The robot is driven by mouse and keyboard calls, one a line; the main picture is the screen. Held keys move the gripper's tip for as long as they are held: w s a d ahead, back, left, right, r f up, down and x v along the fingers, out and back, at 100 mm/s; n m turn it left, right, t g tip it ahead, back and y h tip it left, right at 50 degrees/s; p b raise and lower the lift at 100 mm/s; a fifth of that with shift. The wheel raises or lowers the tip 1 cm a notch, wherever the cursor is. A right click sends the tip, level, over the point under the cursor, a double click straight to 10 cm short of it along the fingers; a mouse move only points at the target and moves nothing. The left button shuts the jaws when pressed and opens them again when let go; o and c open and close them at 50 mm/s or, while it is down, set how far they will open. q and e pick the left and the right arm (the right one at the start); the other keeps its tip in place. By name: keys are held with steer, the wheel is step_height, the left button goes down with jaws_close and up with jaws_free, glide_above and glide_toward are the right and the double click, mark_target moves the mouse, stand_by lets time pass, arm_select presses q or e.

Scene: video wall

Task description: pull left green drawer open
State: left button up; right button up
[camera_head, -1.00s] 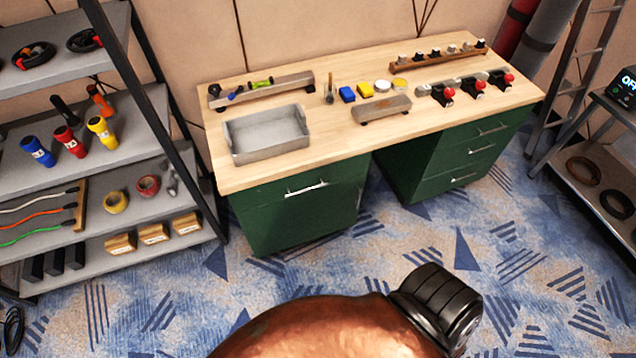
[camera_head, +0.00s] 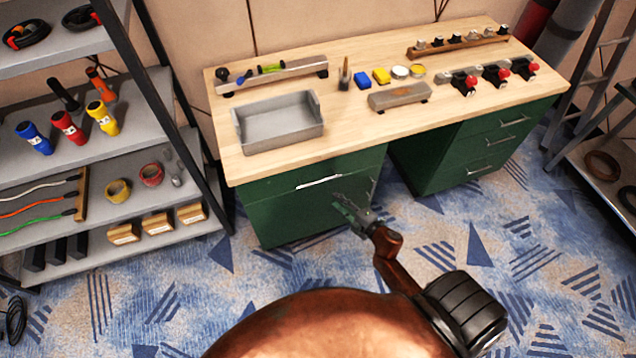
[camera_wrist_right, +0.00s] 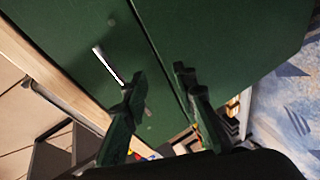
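The left green drawer (camera_head: 270,190) is the top front of the desk's left cabinet, under the wooden top, and looks shut. Its silver bar handle (camera_head: 318,182) shows in full. In the right wrist view the handle (camera_wrist_right: 107,65) lies left of the fingers, on the green front (camera_wrist_right: 85,35). My right gripper (camera_head: 351,201) is in front of the cabinet, below and right of the handle. In the wrist view its dark fingers (camera_wrist_right: 160,75) are apart with nothing between them. The handle is outside the fingers. My left gripper is not in view.
A metal tray (camera_head: 278,135) sits on the wooden desk top (camera_head: 345,135) above the drawer. A grey shelf rack (camera_head: 150,135) stands close to the cabinet's left. Another green drawer stack (camera_head: 480,150) is at the right. The patterned floor in front is clear.

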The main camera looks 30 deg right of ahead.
mark_target(319, 181)
step_height(319, 181, up, 6)
steer(key=w+a+n+t+y, duration=0.1)
steer(key=w+a+n, duration=0.1)
steer(key=w+n, duration=0.1)
steer(key=shift+m, duration=0.3)
steer(key=x, duration=0.3)
steer(key=b+x, duration=0.1)
steer(key=x, duration=0.2)
steer(key=shift+w+d+f, duration=0.15)
steer(key=shift+w+f, duration=0.15)
steer(key=shift+w, duration=0.05)
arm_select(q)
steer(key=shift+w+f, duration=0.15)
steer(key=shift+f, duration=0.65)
arm_select(e)
steer(key=shift+c, duration=0.7)
jaws_close()
